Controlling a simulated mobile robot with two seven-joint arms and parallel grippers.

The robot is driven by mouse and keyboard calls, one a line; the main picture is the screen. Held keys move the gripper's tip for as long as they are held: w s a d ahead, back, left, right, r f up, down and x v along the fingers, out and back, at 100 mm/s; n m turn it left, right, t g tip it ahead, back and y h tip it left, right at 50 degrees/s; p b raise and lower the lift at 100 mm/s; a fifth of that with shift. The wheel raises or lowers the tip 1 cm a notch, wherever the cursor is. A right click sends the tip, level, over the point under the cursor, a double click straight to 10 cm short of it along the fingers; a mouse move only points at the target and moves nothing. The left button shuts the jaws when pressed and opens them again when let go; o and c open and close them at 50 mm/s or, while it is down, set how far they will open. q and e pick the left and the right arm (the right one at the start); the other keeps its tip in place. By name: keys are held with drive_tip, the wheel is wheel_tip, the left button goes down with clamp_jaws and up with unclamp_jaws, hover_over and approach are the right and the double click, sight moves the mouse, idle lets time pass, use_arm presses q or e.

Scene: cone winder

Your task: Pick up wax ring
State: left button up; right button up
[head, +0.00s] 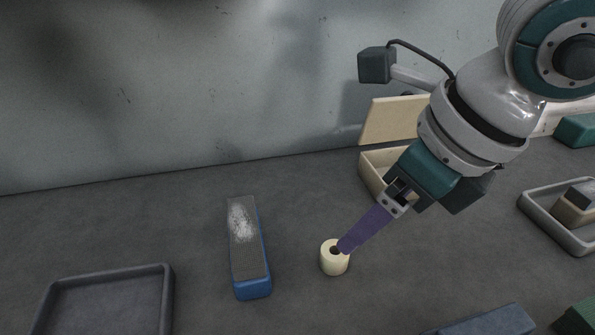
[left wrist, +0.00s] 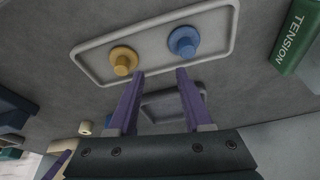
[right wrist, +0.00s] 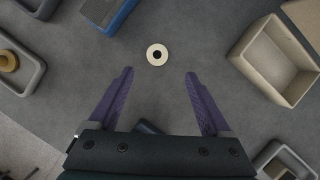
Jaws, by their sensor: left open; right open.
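The wax ring (head: 334,261) is a small cream cylinder with a dark centre hole, standing upright on the grey table in the head view. In the right wrist view the wax ring (right wrist: 157,48) lies beyond and between the fingertips, apart from them. My right gripper (head: 345,247) is open and empty; in the head view its purple finger overlaps the ring's upper right edge. Its two fingers also show in the right wrist view (right wrist: 160,74). My left gripper (left wrist: 160,73) is open and empty, over a grey tray away from the ring; it is out of the head view.
A blue block with a grey, white-dusted top (head: 247,262) lies left of the ring. An open cream box (head: 372,178) stands behind it. A grey tray (head: 168,300) is at lower left, another (head: 540,208) at right. The left wrist view's tray (left wrist: 91,63) holds yellow and blue knobs.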

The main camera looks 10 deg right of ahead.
sight(337, 251)
drive_tip(key=x, duration=0.9)
drive_tip(key=shift+s+a+r+b, duration=0.1)
drive_tip(key=shift+s+a+b, duration=0.05)
drive_tip(key=shift+a+b, duration=0.15)
drive_tip(key=shift+c, duration=0.3)
clamp_jaws()
